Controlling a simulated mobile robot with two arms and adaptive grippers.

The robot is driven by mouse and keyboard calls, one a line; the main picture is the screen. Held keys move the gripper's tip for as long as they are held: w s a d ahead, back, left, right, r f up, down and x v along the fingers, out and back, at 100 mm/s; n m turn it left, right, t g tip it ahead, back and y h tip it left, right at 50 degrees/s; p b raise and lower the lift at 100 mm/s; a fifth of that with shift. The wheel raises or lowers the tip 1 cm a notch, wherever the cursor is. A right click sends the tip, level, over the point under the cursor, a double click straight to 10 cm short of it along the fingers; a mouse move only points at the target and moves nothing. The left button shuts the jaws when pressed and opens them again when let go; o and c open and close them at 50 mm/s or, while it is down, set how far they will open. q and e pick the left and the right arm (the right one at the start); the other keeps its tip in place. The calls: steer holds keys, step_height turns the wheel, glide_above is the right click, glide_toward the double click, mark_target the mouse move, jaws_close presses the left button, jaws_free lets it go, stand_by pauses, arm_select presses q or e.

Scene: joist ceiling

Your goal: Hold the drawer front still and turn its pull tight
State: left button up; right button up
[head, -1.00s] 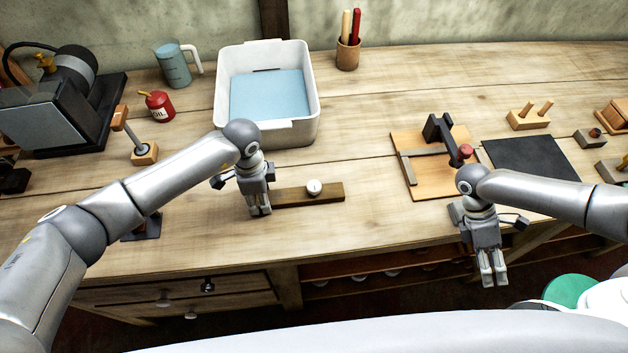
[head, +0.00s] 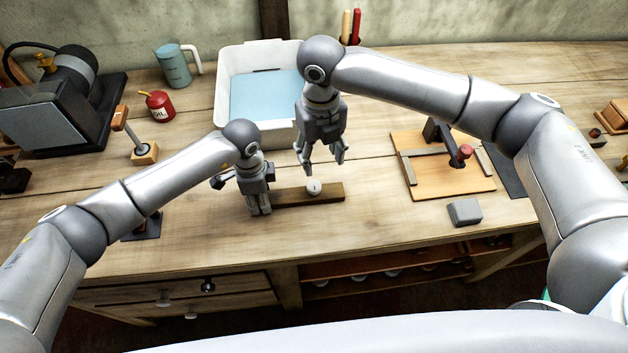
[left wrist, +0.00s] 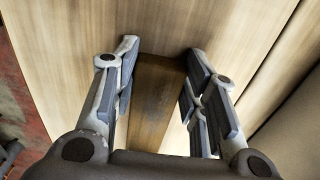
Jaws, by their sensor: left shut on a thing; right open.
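The drawer front is a narrow dark brown board (head: 333,193) lying on the bench. Its pull is a small round white knob (head: 314,186) standing on the board. My left gripper (head: 260,210) is shut on the board's left end. In the left wrist view its fingers (left wrist: 155,110) stand on both sides of the brown board (left wrist: 158,80). My right gripper (head: 324,168) is open and empty, pointing down just above and behind the knob, apart from it as far as I can tell. The board's left end is hidden by my left gripper in the head view.
A white bin (head: 230,112) with a blue bottom stands behind my grippers. A clamp board (head: 430,183) and a grey block (head: 465,212) lie to the right. A wooden-handled tool (head: 144,154) and a red oil can (head: 159,106) are at left.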

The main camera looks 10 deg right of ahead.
mark_target(314, 185)
steer(key=shift+n, duration=0.7)
steer(key=f, duration=0.3)
steer(key=a+f, duration=0.1)
steer(key=f, duration=0.7)
steer(key=shift+w+a+f, duration=0.1)
steer(key=shift+a, duration=0.05)
steer(key=c, duration=1)
